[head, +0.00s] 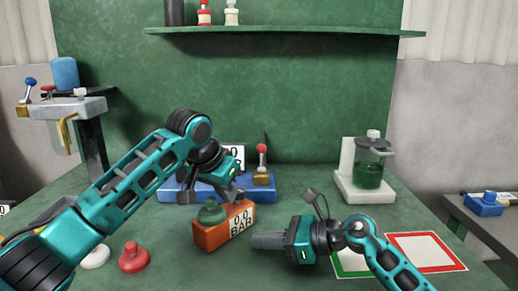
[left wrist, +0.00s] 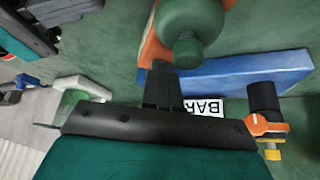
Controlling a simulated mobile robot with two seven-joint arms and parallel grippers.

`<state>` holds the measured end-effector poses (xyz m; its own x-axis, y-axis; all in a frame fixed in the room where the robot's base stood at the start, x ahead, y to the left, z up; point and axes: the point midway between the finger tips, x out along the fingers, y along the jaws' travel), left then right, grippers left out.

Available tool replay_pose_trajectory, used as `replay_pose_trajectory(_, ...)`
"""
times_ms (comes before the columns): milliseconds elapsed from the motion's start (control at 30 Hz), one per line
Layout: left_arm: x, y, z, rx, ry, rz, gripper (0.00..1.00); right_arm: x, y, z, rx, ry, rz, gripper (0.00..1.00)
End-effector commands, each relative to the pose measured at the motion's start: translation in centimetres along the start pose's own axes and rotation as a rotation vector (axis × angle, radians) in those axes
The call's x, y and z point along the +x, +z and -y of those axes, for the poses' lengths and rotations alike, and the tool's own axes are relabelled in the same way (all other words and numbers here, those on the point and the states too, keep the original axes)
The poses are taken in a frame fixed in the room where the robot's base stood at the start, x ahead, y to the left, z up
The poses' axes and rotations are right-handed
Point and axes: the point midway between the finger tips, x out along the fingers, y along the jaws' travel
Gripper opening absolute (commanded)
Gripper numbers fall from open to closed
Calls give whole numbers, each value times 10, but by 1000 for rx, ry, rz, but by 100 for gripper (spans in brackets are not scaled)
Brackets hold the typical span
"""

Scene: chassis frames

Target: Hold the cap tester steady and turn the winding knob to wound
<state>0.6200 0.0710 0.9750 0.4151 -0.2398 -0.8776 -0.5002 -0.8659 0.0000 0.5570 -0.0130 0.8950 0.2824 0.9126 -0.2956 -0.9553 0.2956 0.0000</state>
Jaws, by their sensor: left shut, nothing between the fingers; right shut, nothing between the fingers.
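An orange block (head: 213,235) with a "00 BAR" label and a rounded green knob (head: 211,211) on top stands mid-table. I take it for the cap tester, but cannot read the knob's position. In the left wrist view the green knob (left wrist: 192,25) is close beyond my fingers, with a strip of orange beneath it. My left gripper (head: 230,194) is shut and empty, just above and behind the block; its fingers show in the left wrist view (left wrist: 162,85). My right gripper (head: 256,241) is shut and empty, low at the block's right, pointing left at it.
A blue base (head: 171,189) with another display and a red-topped lever (head: 262,160) stands behind. A white stand (head: 350,186) with a green jar (head: 368,170) is back right. Red (head: 134,258) and white (head: 95,257) knobs lie front left. Outlined mats (head: 427,250) lie right.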

Motion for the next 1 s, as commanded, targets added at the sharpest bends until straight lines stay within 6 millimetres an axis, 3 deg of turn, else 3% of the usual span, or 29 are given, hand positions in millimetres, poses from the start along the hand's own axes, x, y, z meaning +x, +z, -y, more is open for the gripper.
replay_pose_trajectory(1000, -6, 3, 8, -1, 0, -2, 0, 0, 0, 0, 0, 0, 0, 0)
